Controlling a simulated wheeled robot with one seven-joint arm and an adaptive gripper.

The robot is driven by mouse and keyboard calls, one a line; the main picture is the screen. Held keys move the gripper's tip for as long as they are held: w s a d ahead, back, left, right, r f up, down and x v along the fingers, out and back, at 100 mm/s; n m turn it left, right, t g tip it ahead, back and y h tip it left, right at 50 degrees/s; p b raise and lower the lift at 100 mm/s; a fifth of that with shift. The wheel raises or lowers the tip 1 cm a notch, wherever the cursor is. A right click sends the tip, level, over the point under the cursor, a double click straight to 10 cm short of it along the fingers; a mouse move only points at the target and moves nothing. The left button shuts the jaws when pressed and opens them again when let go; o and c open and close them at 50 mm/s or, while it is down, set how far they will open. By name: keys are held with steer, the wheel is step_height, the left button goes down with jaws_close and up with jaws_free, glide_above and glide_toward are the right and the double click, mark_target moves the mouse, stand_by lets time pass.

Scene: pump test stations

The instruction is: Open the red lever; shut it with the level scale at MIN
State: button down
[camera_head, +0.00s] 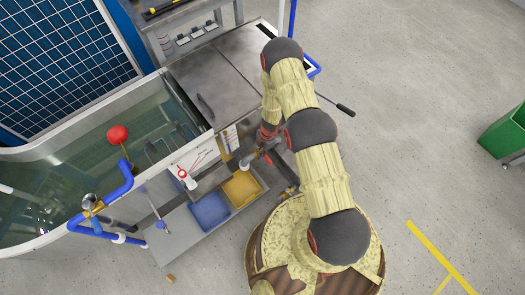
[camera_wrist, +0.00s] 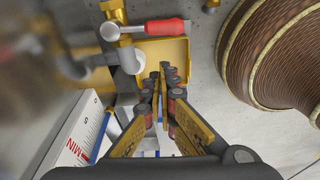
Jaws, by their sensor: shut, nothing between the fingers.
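The red lever (camera_wrist: 160,27) shows at the top of the wrist view, on a brass valve (camera_wrist: 110,32). Its handle lies crosswise, pointing right. My gripper (camera_wrist: 163,78) is shut and empty, with its fingertips below the lever in the picture and apart from it. The level scale (camera_wrist: 80,140) is at the lower left, white with a red MIN mark and a blue strip along its edge; I cannot read the level. In the head view my gripper (camera_head: 262,148) is beside the tank's front corner, and my arm partly hides the valve area.
A glass-walled water tank (camera_head: 60,165) with a red ball (camera_head: 118,134) and blue pipes stands at left. A yellow bin (camera_head: 242,188) and a blue bin (camera_head: 210,210) sit below the valve. A green bin (camera_head: 505,135) stands far right; the floor between is clear.

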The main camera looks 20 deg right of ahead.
step_height(320, 180, down, 6)
steer(key=d+b, duration=0.1)
steer(key=b, duration=0.1)
steer(key=shift+w+d, duration=0.25)
steer(key=shift+d, duration=0.1)
steer(key=shift+d, duration=0.1)
steer(key=shift+d+f, duration=0.25)
steer(key=shift+d, duration=0.25)
steer(key=shift+a, duration=0.1)
